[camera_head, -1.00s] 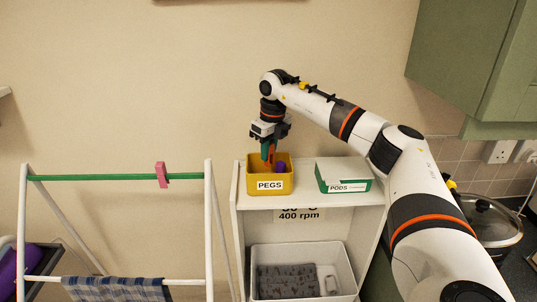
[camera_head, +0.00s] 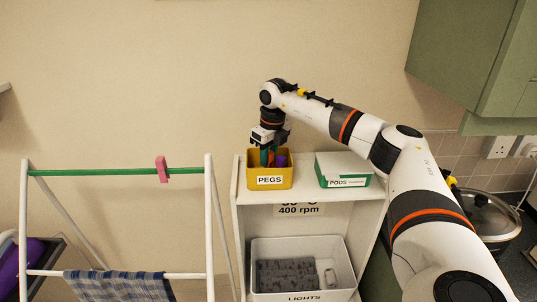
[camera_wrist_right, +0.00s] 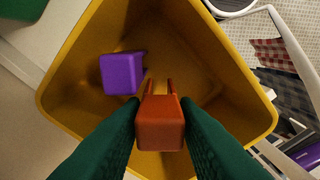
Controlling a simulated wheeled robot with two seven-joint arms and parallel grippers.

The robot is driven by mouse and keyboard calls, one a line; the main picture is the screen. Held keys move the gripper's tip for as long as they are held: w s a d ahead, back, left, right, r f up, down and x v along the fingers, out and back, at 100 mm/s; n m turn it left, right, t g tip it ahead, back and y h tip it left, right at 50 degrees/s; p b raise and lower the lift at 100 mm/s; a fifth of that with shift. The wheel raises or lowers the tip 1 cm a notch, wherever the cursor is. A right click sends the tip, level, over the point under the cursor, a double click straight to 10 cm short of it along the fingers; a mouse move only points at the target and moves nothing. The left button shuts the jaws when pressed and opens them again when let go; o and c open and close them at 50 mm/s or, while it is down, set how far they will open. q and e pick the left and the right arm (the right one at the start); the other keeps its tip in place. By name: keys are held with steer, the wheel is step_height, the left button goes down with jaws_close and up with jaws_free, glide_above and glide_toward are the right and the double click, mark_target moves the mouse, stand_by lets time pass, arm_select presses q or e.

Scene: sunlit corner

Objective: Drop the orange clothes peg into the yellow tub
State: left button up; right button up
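The yellow tub (camera_head: 255,181), labelled PEGS, stands on top of the white shelf unit. My right gripper (camera_head: 268,157) points down into the tub's mouth. In the right wrist view, the right gripper's green fingers (camera_wrist_right: 160,130) are shut on the orange peg (camera_wrist_right: 160,122), one finger on each side. The peg is over the inside of the tub (camera_wrist_right: 225,85), within its rim. My left gripper is not in view.
A white and green PODS box (camera_head: 345,171) stands right of the tub on the shelf unit (camera_head: 240,215). A drying rack with a green rail (camera_head: 110,171) and pink peg (camera_head: 161,169) stands left. A white LIGHTS bin (camera_head: 342,265) is below.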

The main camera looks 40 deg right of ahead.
mark_target(271, 153)
steer(key=shift+o, duration=1.3)
steer(key=shift+r, duration=0.2)
step_height(271, 153, up, 13)
steer(key=s+b, duration=0.1)
steer(key=b, duration=0.1)
steer(key=shift+s, duration=0.25)
steer(key=shift+f, duration=0.2)
